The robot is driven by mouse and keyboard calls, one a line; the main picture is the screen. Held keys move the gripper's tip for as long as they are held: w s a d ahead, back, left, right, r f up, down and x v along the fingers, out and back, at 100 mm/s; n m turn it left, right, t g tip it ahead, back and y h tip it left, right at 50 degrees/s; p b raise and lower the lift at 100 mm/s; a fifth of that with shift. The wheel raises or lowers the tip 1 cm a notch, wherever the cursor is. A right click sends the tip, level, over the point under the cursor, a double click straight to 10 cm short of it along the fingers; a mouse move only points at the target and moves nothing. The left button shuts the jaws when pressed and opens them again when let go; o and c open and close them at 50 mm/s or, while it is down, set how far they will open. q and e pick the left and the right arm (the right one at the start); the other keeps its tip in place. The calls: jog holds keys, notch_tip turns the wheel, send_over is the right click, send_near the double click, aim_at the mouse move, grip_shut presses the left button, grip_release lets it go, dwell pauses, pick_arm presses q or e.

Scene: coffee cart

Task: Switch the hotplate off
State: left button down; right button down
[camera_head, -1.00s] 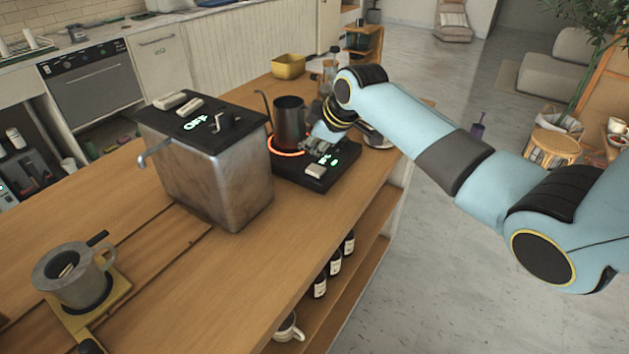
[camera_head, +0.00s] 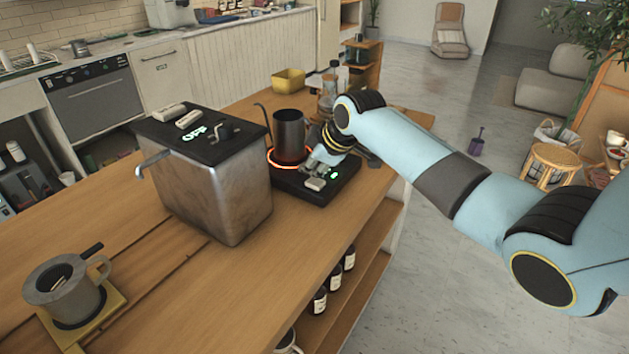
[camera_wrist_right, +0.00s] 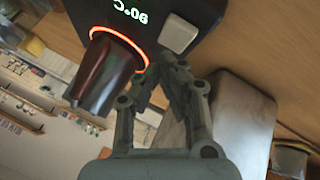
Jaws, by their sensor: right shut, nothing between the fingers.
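The black hotplate (camera_head: 334,192) sits on the wooden counter, right of a steel box-shaped machine. Its ring (camera_head: 282,164) glows orange-red and green digits are lit; they also show in the right wrist view (camera_wrist_right: 130,12). The pale switch block (camera_head: 315,184) is on the plate's near edge and shows in the right wrist view (camera_wrist_right: 181,33). A dark metal pitcher (camera_head: 289,130) stands on the ring. My right gripper (camera_head: 313,165) is shut and empty, low over the hotplate beside the switch. In the wrist view its fingertips (camera_wrist_right: 170,63) appear just short of the switch; contact is unclear. My left gripper is out of view.
The steel machine (camera_head: 225,190) with an OFF display stands close left of the hotplate. A yellow container (camera_head: 288,80) and bottles are behind. A grey dripper cup (camera_head: 65,285) is at the front left. The counter's front middle is clear.

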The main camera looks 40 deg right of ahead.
aim_at(312, 182)
jog(key=shift+f, duration=0.15)
dwell(0.5)
jog(key=shift+f, duration=0.3)
jog(key=shift+f+b, duration=0.35)
jog(key=shift+f, duration=0.2)
dwell(0.6)
jog(key=shift+r+p, duration=1.05)
notch_tip(312, 182, up, 6)
jog(key=p, duration=0.6)
jog(key=shift+s+f, duration=0.1)
